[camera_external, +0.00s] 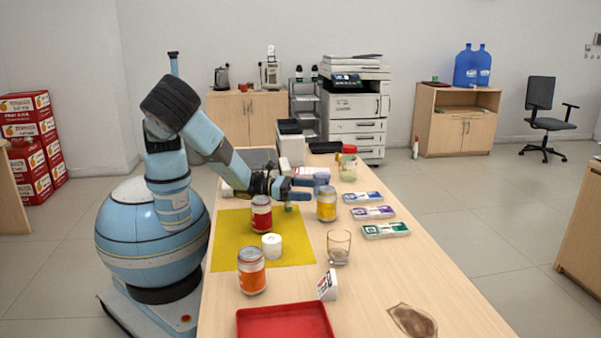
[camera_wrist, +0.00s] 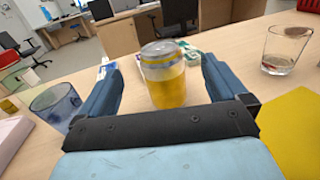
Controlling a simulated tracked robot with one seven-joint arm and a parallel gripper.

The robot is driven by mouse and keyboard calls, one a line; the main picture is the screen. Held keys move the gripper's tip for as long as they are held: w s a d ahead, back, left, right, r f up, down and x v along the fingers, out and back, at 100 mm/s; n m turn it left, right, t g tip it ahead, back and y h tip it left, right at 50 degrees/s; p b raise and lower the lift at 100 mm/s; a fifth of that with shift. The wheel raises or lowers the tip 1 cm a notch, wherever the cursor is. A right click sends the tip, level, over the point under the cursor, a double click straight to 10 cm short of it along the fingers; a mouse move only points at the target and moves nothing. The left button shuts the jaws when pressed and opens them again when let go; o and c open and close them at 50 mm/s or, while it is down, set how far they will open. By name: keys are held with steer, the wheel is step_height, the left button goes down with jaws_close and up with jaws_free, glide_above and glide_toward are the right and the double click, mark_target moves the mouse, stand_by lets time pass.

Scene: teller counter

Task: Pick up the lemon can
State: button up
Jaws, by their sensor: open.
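The lemon can (camera_external: 326,204), yellow with a silver top, stands upright on the counter just right of the yellow mat (camera_external: 222,240). In the wrist view the can (camera_wrist: 164,85) shows between my two blue fingers, with gaps at both sides. My gripper (camera_external: 318,188) is open and empty, level with the can's upper part and pointing at it. In the external view the fingers lie behind and left of the can; how far it reaches in between them is hard to tell.
A red can (camera_external: 262,214), a white roll (camera_external: 271,246) and an orange can (camera_external: 251,270) stand left. Banknote bundles (camera_external: 372,212) lie right. Another glass (camera_wrist: 56,104) stands near my left finger. A red tray (camera_external: 285,322) lies at the front.

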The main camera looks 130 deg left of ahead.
mark_target(327, 195)
steer(key=shift+w+f, duration=0.1)
steer(key=shift+f, duration=0.75)
steer(key=shift+x, duration=3.65)
steer(key=c, duration=1.5)
steer(key=shift+o, duration=0.2)
steer(key=shift+r, duration=0.1)
